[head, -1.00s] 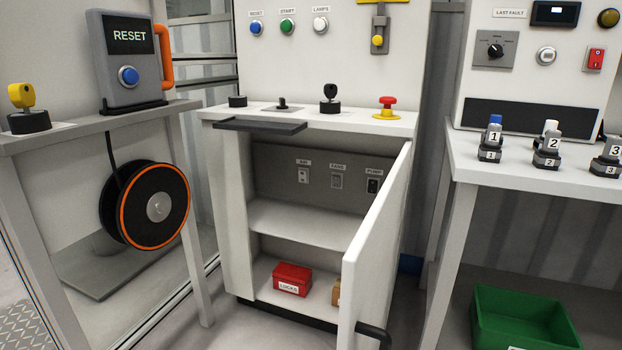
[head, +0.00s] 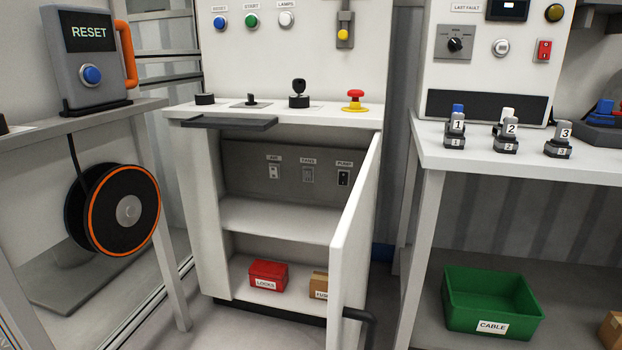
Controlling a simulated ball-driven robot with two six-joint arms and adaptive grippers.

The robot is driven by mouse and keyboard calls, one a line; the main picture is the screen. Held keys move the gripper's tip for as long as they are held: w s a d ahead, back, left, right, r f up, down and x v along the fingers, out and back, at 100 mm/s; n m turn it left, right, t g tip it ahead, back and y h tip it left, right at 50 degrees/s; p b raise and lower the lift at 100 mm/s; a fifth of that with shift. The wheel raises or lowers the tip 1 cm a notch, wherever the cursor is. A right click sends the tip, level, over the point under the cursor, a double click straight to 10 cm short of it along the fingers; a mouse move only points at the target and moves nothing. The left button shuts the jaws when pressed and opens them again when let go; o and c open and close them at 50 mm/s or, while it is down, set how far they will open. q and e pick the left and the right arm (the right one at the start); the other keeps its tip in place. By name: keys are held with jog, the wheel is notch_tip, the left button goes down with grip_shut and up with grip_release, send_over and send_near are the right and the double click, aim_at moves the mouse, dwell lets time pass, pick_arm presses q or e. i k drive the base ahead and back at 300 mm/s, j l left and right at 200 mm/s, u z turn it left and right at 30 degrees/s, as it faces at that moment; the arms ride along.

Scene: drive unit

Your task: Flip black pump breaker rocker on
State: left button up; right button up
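The black pump breaker rocker (head: 343,178) is on the grey back panel inside the open cabinet, at the right end of a row of three, under a small label. It is too small to tell which way it is set. To its left are the fans breaker (head: 308,174) and a light-coloured breaker (head: 274,171). The white cabinet door (head: 355,235) stands open on the right, its edge close beside the pump breaker in the picture. Neither of my grippers shows in the head view.
A grey shelf (head: 240,123) juts from the cabinet front. Below the breakers are a red locks box (head: 268,275) and a brown box (head: 318,285). A cable reel (head: 112,210) stands left; a table (head: 520,170) and green cable bin (head: 492,305) stand right.

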aim_at(343, 176)
jog(key=k, duration=0.45)
jog(key=k+z, duration=0.2)
jog(key=z, duration=1.85)
jog(key=i+j, duration=0.1)
jog(key=j, duration=3.4)
jog(key=i+z, duration=0.05)
